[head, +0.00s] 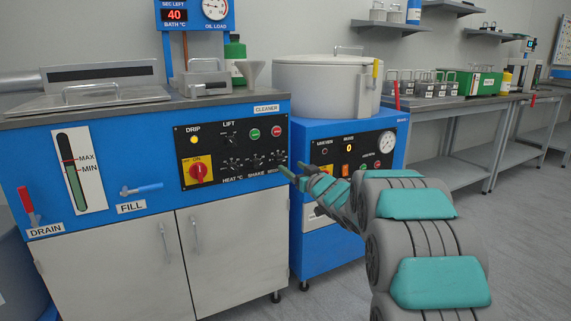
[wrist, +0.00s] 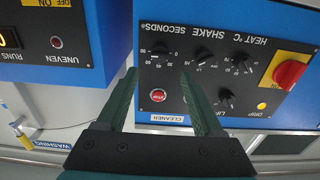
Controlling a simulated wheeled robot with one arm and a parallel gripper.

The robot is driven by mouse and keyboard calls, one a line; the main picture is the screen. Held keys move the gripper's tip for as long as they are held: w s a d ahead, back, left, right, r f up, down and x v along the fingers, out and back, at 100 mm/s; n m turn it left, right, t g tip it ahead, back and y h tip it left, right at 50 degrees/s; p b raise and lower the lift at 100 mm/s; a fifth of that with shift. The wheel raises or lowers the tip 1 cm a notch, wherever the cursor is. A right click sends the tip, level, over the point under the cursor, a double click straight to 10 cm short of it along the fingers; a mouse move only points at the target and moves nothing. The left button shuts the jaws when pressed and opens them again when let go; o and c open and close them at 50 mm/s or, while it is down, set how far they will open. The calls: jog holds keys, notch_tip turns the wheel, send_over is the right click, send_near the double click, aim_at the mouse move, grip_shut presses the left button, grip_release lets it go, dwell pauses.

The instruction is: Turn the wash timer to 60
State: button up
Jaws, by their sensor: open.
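The cleaner's control panel (head: 232,152) is black on a blue cabinet and carries several dials. The small black SECONDS dial (head: 277,158) is at its lower right in the head view. In the wrist view the panel is upside down, and the SECONDS dial (wrist: 160,49) lies just beyond my fingertips, around the middle of the gap between them. Its numbered scale shows around it, but I cannot read its pointer surely. My gripper (wrist: 158,72) is open and empty, apart from the dial. In the head view my gripper (head: 291,169) is close to the panel's right edge.
The SHAKE dial (wrist: 205,58) and HEAT dial (wrist: 239,65) sit beside the SECONDS dial. A red stop button (wrist: 158,95) lies between my fingers in the wrist view. A second blue machine (head: 345,160) with a round lidded drum stands to the right. Floor is clear at right.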

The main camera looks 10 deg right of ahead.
aim_at(281, 160)
jog(key=x, duration=0.7)
jog(key=shift+w+f, duration=0.1)
jog(key=shift+f, duration=0.05)
grip_shut()
dwell(0.4)
